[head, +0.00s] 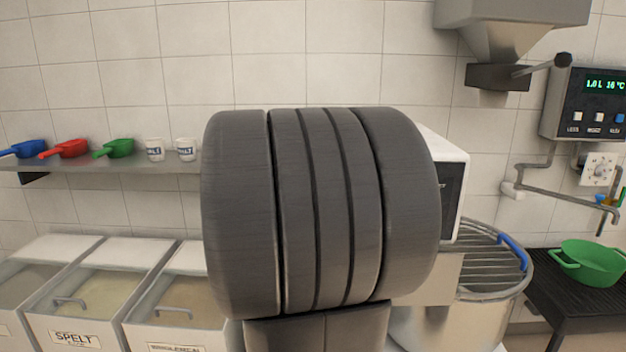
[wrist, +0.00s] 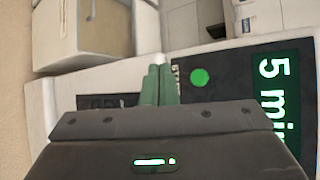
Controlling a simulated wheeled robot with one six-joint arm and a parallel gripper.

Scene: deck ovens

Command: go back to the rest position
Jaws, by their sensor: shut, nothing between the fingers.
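My gripper (wrist: 158,85) shows in the wrist view, its two green fingers together with nothing between them. It is over or near a dark panel (wrist: 225,85) that carries a green round spot and the text "5 mi", cut off at the frame edge. I cannot tell whether the fingertips touch the panel. In the head view a large dark grey part of my own arm fills the middle and hides what lies behind it; the gripper is not visible there.
Flour bins, one marked SPELT (head: 75,338), stand at lower left under a shelf (head: 110,167) with scoops and cups. A mixer with a wire guard (head: 490,265) is at right, beside a green colander (head: 590,262). A water meter panel (head: 590,105) hangs at upper right.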

